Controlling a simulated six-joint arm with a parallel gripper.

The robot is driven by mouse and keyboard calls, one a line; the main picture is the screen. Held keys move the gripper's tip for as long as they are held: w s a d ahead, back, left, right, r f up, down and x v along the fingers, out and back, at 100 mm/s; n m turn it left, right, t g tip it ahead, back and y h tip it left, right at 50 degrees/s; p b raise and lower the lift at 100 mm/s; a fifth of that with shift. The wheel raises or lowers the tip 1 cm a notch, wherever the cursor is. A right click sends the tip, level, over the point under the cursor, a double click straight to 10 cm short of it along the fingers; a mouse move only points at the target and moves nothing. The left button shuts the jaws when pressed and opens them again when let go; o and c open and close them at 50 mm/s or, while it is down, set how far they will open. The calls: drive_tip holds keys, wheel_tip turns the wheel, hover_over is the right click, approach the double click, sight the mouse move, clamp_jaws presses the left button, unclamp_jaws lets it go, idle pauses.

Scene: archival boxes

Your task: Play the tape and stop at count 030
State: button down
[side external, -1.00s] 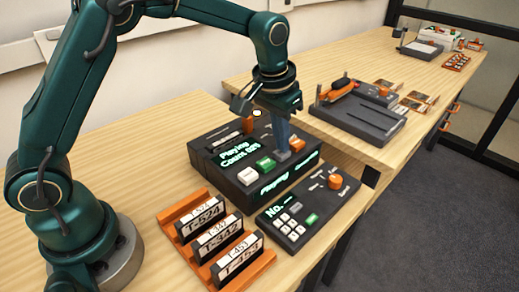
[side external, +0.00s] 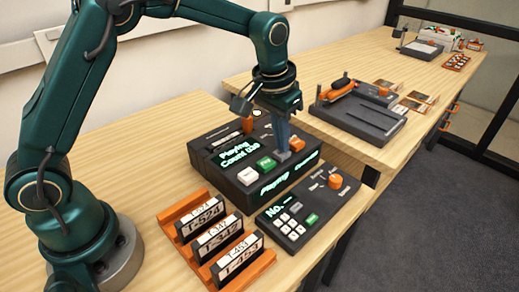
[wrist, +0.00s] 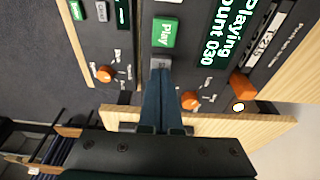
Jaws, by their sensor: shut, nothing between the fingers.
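The tape player (side external: 230,150) is a dark box on the wooden table. Its screen (side external: 238,156) reads "Playing Count 030", and the wrist view's screen (wrist: 222,42) shows "Playing" and "ount 030". A green Play button (side external: 266,163) sits beside a white button (side external: 247,176). My gripper (side external: 282,155) is shut and empty, pointing down with its tips at a grey button beside Play. In the wrist view the gripper tips (wrist: 160,72) meet that grey button (wrist: 160,62), partly covering it; its label is unreadable. Whether it is pressed in, I cannot tell.
An orange knob (side external: 297,144) stands just right of my gripper. A keypad unit (side external: 308,206) with an orange knob is in front. A rack (side external: 262,264) of labelled tapes stands at the front left. A second table (side external: 400,62) holds other devices.

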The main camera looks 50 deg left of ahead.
drive_tip(key=shift+f, duration=0.15)
drive_tip(key=shift+f, duration=0.2)
wheel_tip(320, 180, up, 8)
idle(0.6)
drive_tip(key=s+a+r+t, duration=0.3)
drive_tip(key=s+r, duration=0.5)
drive_tip(key=s, duration=0.1)
drive_tip(key=s+f, duration=0.8)
drive_tip(key=s, duration=0.4)
drive_tip(key=shift+a+f, duration=0.25)
drive_tip(key=shift+a, duration=0.15)
